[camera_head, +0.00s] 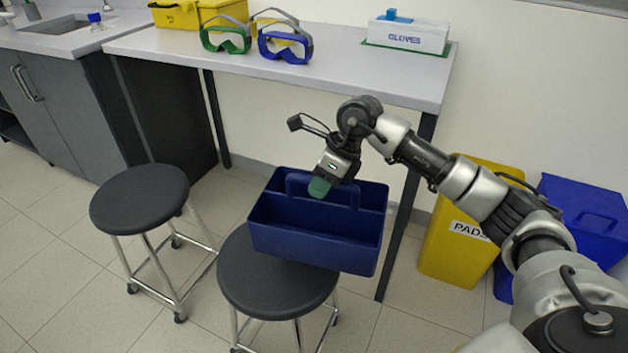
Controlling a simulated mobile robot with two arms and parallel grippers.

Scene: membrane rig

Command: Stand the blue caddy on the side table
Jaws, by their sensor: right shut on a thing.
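The blue caddy (310,239) is an open two-part tote with a raised central handle. It shows upright, over the right-hand black stool (262,287), and juts past the seat on the right. I cannot tell whether it touches the seat. My right gripper (320,186), with green fingertips, comes down from above and is shut on the caddy's handle. The arm hides part of the handle. The long light-topped table (330,78) against the wall is the likely side table. My left gripper is not in view.
Green goggles (226,36), blue goggles (285,42) and a glove box (408,35) on a green mat stand on the table, with clear top between. Another stool (140,196) is at left. A yellow bin (450,250) and blue bin (590,215) stand at right.

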